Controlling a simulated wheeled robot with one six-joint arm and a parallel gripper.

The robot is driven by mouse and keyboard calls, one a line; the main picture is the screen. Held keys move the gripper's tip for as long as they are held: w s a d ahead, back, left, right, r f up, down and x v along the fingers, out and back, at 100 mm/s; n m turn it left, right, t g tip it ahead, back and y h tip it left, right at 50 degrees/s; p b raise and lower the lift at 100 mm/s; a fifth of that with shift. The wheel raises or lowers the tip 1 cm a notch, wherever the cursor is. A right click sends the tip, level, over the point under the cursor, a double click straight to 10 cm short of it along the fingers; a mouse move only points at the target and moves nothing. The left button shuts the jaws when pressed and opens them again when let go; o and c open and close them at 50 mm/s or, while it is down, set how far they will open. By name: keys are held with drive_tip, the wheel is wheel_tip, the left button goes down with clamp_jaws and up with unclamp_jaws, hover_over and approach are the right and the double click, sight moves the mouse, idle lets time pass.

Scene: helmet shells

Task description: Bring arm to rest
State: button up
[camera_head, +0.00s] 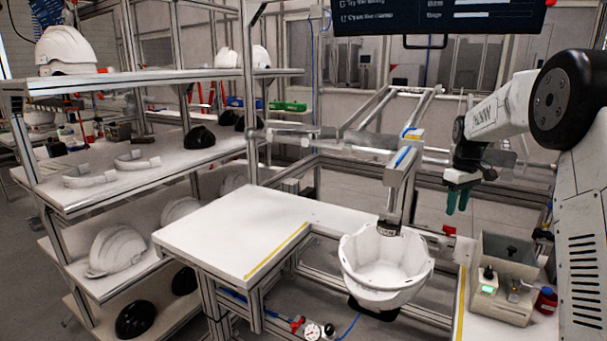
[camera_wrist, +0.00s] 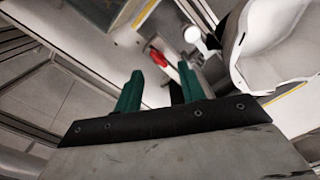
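My gripper (camera_head: 457,200) hangs from my arm at the right in the head view, above the gap behind the workbench. Its two green fingers point down. In the wrist view my gripper (camera_wrist: 158,88) shows both green fingers apart with nothing between them. A white helmet shell (camera_head: 386,265) sits upside down in a fixture at the bench cutout, left of and below my gripper. The same shell (camera_wrist: 268,45) shows at the upper right of the wrist view, apart from the fingers.
A control box (camera_head: 503,270) with a green light stands on the bench at the right. A metal clamp frame (camera_head: 402,165) rises behind the shell. A shelf rack (camera_head: 110,180) with white and black helmets stands at the left. The white bench top (camera_head: 225,235) is clear.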

drive_tip(key=s+a+r+m, duration=0.1)
drive_tip(key=s+a, duration=0.6)
drive_tip(key=s, duration=0.7)
drive_tip(key=s+a+r+m+t, duration=0.1)
drive_tip(key=s+a, duration=0.6)
drive_tip(key=s, duration=0.8)
drive_tip(key=s+a+r+m, duration=0.2)
drive_tip(key=s+a, duration=0.5)
drive_tip(key=s, duration=0.8)
drive_tip(key=shift+s+a+r+m+t, duration=0.3)
drive_tip(key=shift+a+r, duration=0.1)
drive_tip(key=shift+r, duration=0.35)
